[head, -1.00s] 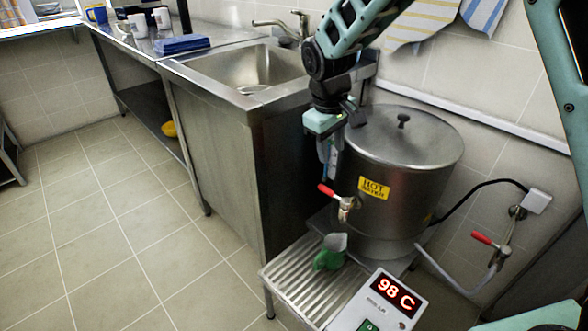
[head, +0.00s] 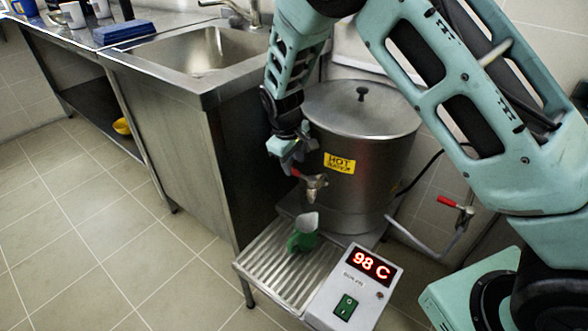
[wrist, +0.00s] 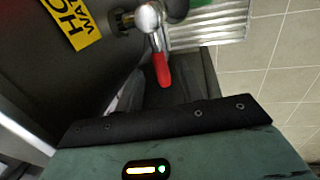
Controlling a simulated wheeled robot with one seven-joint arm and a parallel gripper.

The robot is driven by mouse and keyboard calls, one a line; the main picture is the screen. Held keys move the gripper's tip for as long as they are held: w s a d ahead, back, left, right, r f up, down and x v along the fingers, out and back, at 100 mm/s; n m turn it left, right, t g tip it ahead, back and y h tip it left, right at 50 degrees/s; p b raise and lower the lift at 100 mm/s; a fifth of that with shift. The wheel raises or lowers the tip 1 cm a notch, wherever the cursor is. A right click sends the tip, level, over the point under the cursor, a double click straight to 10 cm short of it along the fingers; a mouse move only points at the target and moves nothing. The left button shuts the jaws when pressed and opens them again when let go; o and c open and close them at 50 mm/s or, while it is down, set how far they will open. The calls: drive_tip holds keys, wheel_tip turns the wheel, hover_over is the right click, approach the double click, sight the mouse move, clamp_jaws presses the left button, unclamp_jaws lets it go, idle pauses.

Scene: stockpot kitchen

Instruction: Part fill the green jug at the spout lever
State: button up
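The green jug (head: 301,242) stands upright on the ribbed drip tray (head: 262,262), below the spout (head: 315,192) of the steel hot water urn (head: 372,178). I cannot see any liquid in it. The spout's red lever (head: 303,177) also shows in the wrist view (wrist: 162,68), pointing toward my gripper's palm. My gripper (head: 290,158) is close above and beside the lever, at the urn's front. Its fingertips are hard to make out, and I cannot tell whether they touch the lever. A bit of green shows at the wrist view's top edge.
A control box (head: 353,290) reading 98 C, with a green switch, sits right of the tray. A second red-handled valve (head: 450,203) is on the pipe at right. The sink counter (head: 165,75) stands left of the urn. The floor at left is clear.

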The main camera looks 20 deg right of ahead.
drive_tip(key=shift+w+d+f, duration=0.1)
drive_tip(key=shift+f, duration=0.55)
drive_tip(key=shift+w+d+f, duration=0.1)
drive_tip(key=shift+f, duration=0.55)
clamp_jaws()
drive_tip(key=shift+s+a+r+n+p, duration=0.25)
drive_tip(key=shift+s+r+n+p, duration=0.05)
drive_tip(key=shift+n+p, duration=0.4)
drive_tip(key=n, duration=0.1)
drive_tip(key=s+n+p, duration=0.1)
drive_tip(key=a+n+p, duration=0.1)
drive_tip(key=n, duration=0.1)
drive_tip(key=shift+s+a+f+t+y, duration=0.1)
drive_tip(key=shift+s+f+t+y, duration=0.2)
drive_tip(key=shift+t+y, duration=0.1)
